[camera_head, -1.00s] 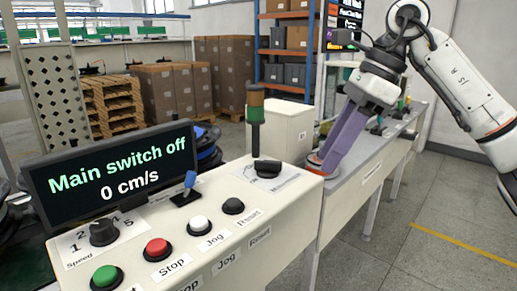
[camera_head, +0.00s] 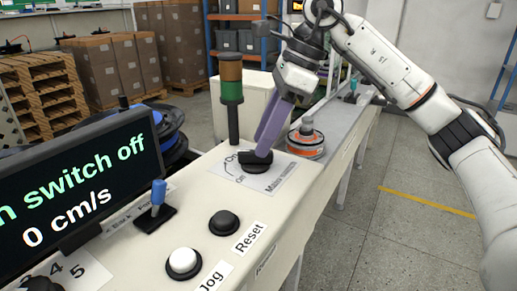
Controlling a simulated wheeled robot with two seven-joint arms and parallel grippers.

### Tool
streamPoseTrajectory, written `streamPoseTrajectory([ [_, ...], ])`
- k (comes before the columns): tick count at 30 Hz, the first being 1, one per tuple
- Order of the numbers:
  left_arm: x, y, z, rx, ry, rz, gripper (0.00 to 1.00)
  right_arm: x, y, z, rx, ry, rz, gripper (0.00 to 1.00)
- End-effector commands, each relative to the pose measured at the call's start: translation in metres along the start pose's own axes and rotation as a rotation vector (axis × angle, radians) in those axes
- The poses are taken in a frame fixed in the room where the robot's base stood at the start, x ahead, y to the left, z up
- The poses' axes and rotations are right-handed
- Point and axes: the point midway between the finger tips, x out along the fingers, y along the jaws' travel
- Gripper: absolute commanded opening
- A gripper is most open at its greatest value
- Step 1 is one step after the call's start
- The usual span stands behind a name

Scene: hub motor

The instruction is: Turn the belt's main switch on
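The main switch is a black rotary knob (camera_head: 250,159) on a white label plate, on the cream control panel (camera_head: 195,213). The plate reads On, Off and "Main switch". The display (camera_head: 80,185) shows "switch off" and "0 cm/s", its left part cut off. My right gripper (camera_head: 264,150) reaches down from the upper right, its purple fingertips at the knob and covering part of it. The fingers overlap from this angle, so their gap and any grip on the knob cannot be told. My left gripper is not in view.
A blue-tipped toggle (camera_head: 158,195), a black Reset button (camera_head: 223,222) and a white Jog button (camera_head: 183,263) are nearer on the panel. A signal tower (camera_head: 231,90) stands just behind the switch. An orange-and-grey round part (camera_head: 306,140) sits on the belt to the right.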

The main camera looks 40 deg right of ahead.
Motion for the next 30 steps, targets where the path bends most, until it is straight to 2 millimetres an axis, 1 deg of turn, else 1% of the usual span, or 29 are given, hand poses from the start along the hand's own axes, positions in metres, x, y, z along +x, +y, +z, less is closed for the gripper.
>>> streamPoseTrajectory([
  [1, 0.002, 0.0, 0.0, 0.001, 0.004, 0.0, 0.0, 0.009, 0.0, -0.001, 0.0, 0.001, 0.001, 0.33],
  [6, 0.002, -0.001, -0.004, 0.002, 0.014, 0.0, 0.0, 0.024, 0.0, 0.0, 0.001, 0.0, -0.001, 0.33],
  [10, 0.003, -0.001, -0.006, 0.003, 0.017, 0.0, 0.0, 0.028, 0.0, 0.0, 0.001, 0.0, -0.001, 0.33],
  [16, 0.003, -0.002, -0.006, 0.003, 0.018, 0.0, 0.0, 0.028, 0.0, 0.0, 0.001, 0.0, -0.001, 0.33],
  [17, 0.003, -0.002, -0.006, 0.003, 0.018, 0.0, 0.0, 0.028, 0.0, 0.0, 0.001, 0.0, -0.001, 0.29],
  [18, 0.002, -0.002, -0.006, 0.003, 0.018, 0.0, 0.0, 0.028, 0.0, 0.0, 0.001, 0.0, -0.001, 0.23],
  [22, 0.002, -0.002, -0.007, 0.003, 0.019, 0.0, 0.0, 0.027, 0.0, 0.0, 0.001, -0.001, -0.001, 0.01],
  [30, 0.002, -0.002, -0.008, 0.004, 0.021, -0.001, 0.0, 0.027, 0.0, 0.0, 0.012, -0.001, -0.006, 0.0],
])
